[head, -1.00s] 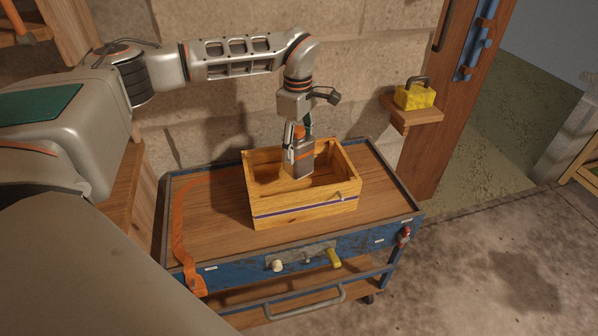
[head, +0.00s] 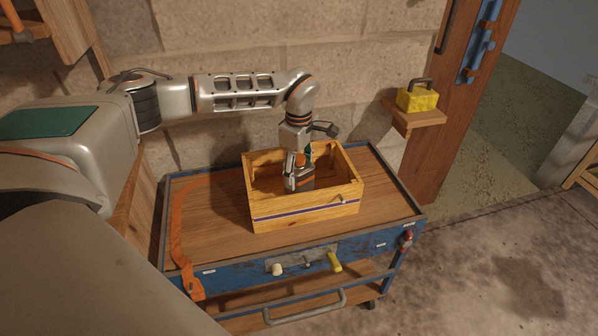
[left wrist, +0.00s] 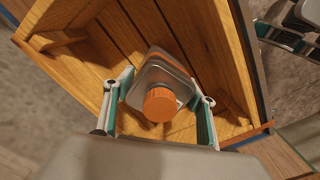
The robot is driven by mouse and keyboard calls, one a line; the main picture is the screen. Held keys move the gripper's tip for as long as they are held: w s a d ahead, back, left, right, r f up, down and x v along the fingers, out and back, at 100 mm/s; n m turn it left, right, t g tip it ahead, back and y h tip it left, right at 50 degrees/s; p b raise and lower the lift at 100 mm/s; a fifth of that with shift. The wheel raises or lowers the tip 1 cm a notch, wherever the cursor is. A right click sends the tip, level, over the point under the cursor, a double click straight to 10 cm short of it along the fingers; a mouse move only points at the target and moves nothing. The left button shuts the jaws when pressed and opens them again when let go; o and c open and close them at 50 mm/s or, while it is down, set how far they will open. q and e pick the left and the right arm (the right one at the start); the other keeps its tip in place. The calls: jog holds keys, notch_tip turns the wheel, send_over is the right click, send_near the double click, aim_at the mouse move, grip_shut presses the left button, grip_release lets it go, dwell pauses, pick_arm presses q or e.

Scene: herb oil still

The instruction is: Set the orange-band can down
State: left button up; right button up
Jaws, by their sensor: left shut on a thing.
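The can (head: 304,181) is a small grey metal can with an orange cap. My left gripper (head: 299,171) is shut on it and holds it upright, low inside a wooden crate (head: 305,214). In the left wrist view the can (left wrist: 158,72) and its orange cap sit between the two fingers of the gripper (left wrist: 160,105). The crate's slatted floor (left wrist: 135,30) shows behind the can. The can's underside is hidden, so I cannot tell whether it touches the floor.
The crate stands on a wooden-topped blue cart (head: 215,215). An orange strap (head: 180,220) lies along the cart's left side. A yellow box with a handle (head: 417,100) sits on a wall shelf (head: 413,117). The crate has free floor around the can.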

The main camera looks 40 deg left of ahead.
pick_arm(q)
jog(key=o, duration=1.6)
jog(key=shift+f, duration=0.15)
notch_tip(320, 180, up, 12)
jog(key=shift+r+p, duration=0.15)
jog(key=shift+p, duration=0.75)
jog(key=shift+s, duration=0.1)
